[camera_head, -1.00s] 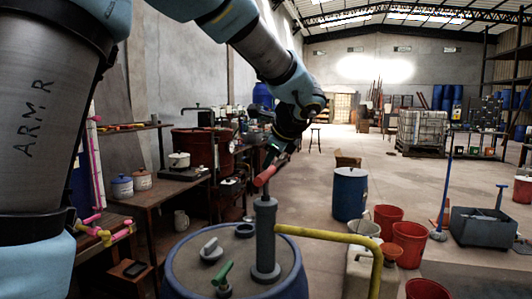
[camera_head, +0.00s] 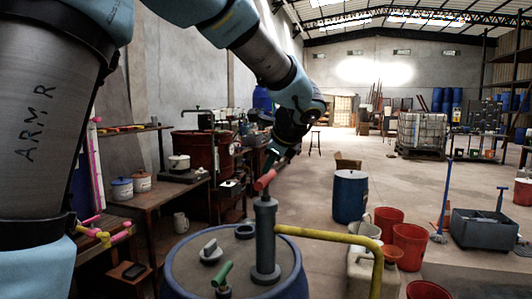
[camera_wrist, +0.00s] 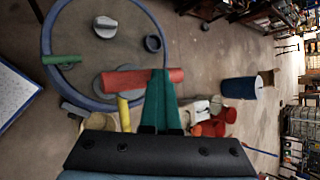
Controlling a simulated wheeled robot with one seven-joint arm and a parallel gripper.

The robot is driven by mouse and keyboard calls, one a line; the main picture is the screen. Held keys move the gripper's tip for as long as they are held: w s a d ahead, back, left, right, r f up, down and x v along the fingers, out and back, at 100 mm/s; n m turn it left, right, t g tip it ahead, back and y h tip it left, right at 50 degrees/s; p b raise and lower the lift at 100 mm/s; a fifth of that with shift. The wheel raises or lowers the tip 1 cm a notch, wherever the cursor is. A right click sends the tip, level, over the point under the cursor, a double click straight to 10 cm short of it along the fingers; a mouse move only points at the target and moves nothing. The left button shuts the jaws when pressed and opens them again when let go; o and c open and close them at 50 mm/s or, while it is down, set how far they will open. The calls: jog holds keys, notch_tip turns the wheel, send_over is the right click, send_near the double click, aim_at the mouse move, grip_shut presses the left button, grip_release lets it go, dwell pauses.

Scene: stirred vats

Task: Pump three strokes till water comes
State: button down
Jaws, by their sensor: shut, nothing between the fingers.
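The hand pump is a grey column (camera_head: 265,235) on the lid of a blue drum (camera_head: 292,281), with a red handle (camera_head: 265,180) at its top. A yellow spout pipe (camera_head: 330,236) runs right and bends down; I see no water at its end. My gripper (camera_head: 271,165) is at the red handle, fingers pointing down at it. In the wrist view its green fingers (camera_wrist: 160,84) are together, with their tips over the right part of the red handle (camera_wrist: 130,79). Nothing shows between them. I cannot tell whether they touch the handle.
A green-handled tap (camera_head: 222,276) and a grey cap (camera_head: 210,251) sit on the drum lid. A pale jerrycan (camera_head: 358,272) stands by the spout, with red buckets (camera_head: 410,244) to its right. A workbench (camera_head: 152,204) lines the left; open floor lies beyond.

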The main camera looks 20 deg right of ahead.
jog(key=shift+f+b, duration=0.5)
jog(key=shift+f, duration=0.3)
dwell(0.4)
jog(key=shift+r, duration=0.1)
jog(key=shift+r+p, duration=3.35)
jog(key=shift+r, duration=0.6)
notch_tip(320, 180, up, 6)
jog(key=p, duration=0.5)
send_over(269, 178)
jog(key=shift+a, duration=0.1)
